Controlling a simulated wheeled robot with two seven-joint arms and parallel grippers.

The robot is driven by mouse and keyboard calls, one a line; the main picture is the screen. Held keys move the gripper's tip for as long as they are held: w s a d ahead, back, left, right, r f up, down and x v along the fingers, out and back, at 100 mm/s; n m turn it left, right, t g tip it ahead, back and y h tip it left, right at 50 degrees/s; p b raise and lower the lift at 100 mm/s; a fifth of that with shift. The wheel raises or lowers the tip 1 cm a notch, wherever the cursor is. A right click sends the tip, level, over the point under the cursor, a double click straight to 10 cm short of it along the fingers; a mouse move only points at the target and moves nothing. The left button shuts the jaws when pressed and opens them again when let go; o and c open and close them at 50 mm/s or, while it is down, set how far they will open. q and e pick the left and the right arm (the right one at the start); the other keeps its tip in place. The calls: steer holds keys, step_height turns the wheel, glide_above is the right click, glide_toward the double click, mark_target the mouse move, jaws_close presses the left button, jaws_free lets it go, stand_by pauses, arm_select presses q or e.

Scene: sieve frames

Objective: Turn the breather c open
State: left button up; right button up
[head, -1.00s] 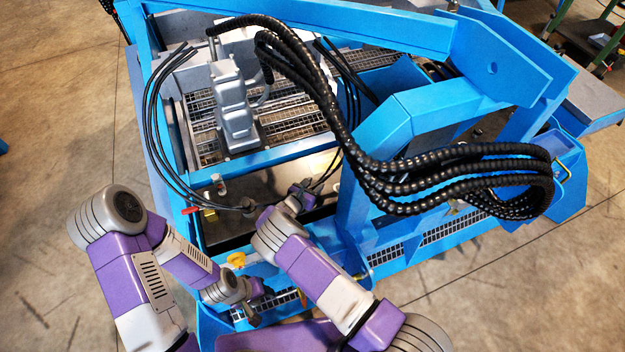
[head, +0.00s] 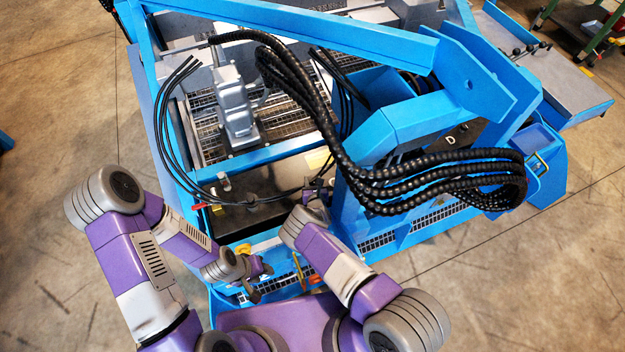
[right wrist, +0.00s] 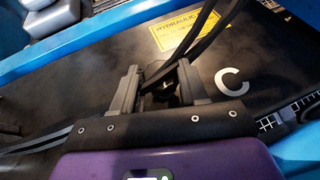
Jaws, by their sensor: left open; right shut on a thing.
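The breather c (right wrist: 164,88) is a small dark fitting beside the white letter C on the black panel, in the right wrist view. Black hoses pass over it and hide part of it. My right gripper (right wrist: 160,80) has one finger on each side of it and is shut on it. In the head view my right gripper (head: 317,193) is small and partly hidden, close to the blue post. My left gripper (head: 258,280) is open and empty, low over the front of the blue machine, away from the breather.
A yellow hydraulic label (right wrist: 187,32) lies on the panel behind the hoses. Thick black hoses (head: 400,180) and a blue post (head: 355,215) stand right of my right gripper. A red-handled fitting (head: 198,207) is at the panel's left. Floor at the left is clear.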

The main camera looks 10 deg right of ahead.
stand_by(0.6)
steer(key=o, duration=1.1)
steer(key=shift+c, duration=0.2)
steer(key=shift+s+r+p, duration=0.25)
steer(key=shift+s+p, duration=0.1)
steer(key=shift+p, duration=0.05)
steer(key=p+v, duration=0.2)
steer(key=v, duration=0.4)
steer(key=shift+s, duration=0.35)
steer(key=shift+r, duration=0.1)
